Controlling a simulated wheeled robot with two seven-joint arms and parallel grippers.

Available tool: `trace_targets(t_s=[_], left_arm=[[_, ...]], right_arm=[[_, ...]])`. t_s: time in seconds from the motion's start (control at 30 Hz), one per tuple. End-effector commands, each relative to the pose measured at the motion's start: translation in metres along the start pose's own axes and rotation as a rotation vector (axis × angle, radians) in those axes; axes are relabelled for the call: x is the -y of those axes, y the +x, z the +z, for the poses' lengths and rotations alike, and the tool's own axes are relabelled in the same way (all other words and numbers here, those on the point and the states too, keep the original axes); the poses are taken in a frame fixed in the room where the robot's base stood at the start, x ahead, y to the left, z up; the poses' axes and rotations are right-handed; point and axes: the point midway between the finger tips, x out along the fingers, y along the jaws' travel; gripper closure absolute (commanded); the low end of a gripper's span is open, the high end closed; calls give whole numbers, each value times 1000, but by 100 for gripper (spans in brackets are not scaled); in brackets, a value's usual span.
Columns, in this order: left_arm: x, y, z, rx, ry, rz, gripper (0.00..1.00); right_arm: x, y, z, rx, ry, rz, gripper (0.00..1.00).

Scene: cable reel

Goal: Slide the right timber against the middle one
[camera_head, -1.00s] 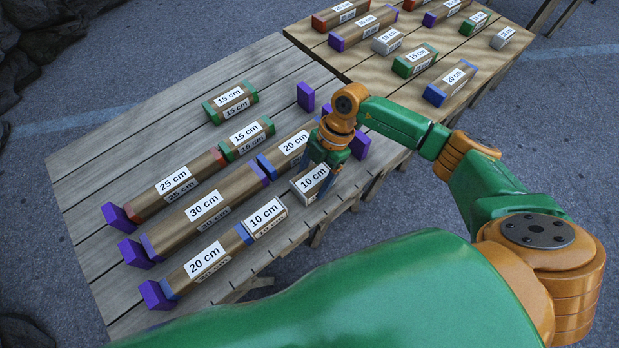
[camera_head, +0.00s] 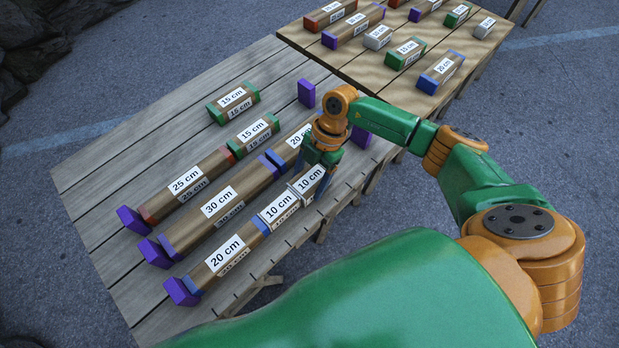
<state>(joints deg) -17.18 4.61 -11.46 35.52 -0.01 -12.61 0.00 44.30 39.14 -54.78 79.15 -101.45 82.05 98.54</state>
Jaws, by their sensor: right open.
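The front row holds a 20 cm timber (camera_head: 224,256) with blue ends, the middle 10 cm timber (camera_head: 278,209) with pale ends, and the right 10 cm timber (camera_head: 309,182). The right timber's left end appears to meet the middle timber's right end; any tiny gap is too small to tell. My right gripper (camera_head: 316,176) is low over the right timber's far end, pointing down with its fingers around it. It is open; the fingers partly hide the timber's right end. My left gripper is not in view.
Behind run a row with 30 cm (camera_head: 218,206) and 20 cm timbers, and one with 25 cm (camera_head: 187,182) and 15 cm (camera_head: 252,133) timbers. Purple blocks (camera_head: 181,291) stand at the row ends. A spare 15 cm timber (camera_head: 233,101) lies behind. A second table (camera_head: 350,70) holds more timbers.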

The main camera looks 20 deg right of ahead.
Motion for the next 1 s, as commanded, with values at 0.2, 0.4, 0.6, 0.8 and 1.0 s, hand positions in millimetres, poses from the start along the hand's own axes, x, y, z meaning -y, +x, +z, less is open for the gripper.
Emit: trace_targets(t_s=[0.2,0.4,0.6,0.8,1.0], left_arm=[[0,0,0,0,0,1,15],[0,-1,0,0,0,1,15],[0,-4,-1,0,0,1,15],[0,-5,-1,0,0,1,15],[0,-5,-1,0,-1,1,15]], right_arm=[[0,2,-3,-8,-4,-3,0],[0,-5,-2,-4,-2,0,0],[-1,-41,-4,-4,-5,-1,0],[-1,-66,-5,-4,-6,-3,0],[-1,-69,-5,-5,-6,-4,0]])
